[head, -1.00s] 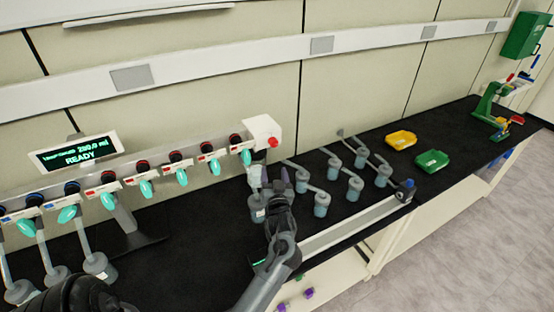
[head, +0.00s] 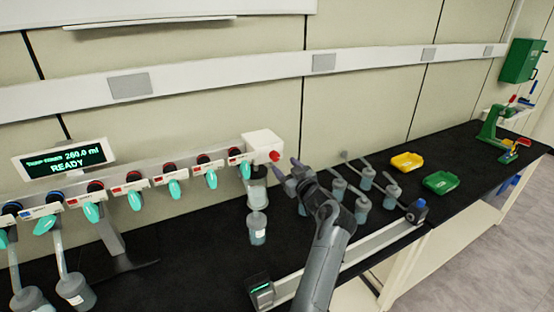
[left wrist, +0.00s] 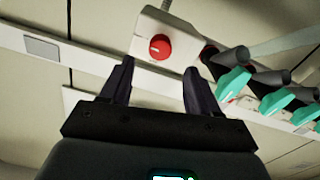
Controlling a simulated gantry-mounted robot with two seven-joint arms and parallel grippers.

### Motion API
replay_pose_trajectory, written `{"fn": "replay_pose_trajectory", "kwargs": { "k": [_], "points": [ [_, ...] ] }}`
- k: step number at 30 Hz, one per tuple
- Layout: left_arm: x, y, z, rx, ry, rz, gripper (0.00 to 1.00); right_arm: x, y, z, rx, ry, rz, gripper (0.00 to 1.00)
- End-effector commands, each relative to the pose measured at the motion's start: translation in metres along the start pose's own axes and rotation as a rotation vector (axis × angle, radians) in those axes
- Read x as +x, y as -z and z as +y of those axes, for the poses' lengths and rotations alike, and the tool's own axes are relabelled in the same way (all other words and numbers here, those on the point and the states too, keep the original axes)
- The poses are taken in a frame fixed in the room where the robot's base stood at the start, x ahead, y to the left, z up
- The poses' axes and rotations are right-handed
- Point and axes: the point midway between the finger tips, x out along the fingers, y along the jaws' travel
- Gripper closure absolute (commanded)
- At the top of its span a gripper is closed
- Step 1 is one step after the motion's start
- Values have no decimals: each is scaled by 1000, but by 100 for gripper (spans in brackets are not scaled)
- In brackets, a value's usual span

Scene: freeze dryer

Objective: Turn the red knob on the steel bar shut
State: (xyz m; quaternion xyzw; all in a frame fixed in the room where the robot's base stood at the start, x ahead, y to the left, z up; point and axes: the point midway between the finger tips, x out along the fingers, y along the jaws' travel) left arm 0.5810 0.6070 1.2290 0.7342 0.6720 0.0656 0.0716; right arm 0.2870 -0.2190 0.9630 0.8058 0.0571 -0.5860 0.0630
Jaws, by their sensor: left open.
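The red knob (head: 274,156) sits on the end face of a white box (head: 262,143) at the right end of the steel bar (head: 128,178). My left gripper (head: 284,167) is open and empty, just right of the knob, with its fingers pointing at it. In the left wrist view the knob (left wrist: 160,46) shows as a round red dial with a small light mark. It lies just beyond and between the two open fingertips (left wrist: 159,68). I see no contact between the fingers and the knob. My right gripper is not in view.
Teal-handled valves (head: 172,188) line the bar. A pale rail (head: 375,236) runs along the front. A yellow tray (head: 406,161) and a green tray (head: 440,182) lie farther right.

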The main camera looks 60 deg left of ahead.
Motion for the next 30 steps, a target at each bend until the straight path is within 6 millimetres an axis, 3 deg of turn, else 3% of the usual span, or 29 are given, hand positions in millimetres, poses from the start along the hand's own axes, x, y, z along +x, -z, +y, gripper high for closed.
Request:
{"fn": "replay_pose_trajectory", "kwargs": {
  "k": [6, 12, 26, 30],
  "points": [
    [36, 1, 0, 0, 1, 1, 39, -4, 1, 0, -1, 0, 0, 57],
    [58, 0, 0, 0, 0, 0, 39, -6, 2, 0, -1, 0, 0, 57],
    [67, 0, 0, -1, -1, -1, 39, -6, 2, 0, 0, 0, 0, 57],
    [67, 0, 0, -1, -1, 0, 59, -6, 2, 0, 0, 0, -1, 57]
  ]
}}
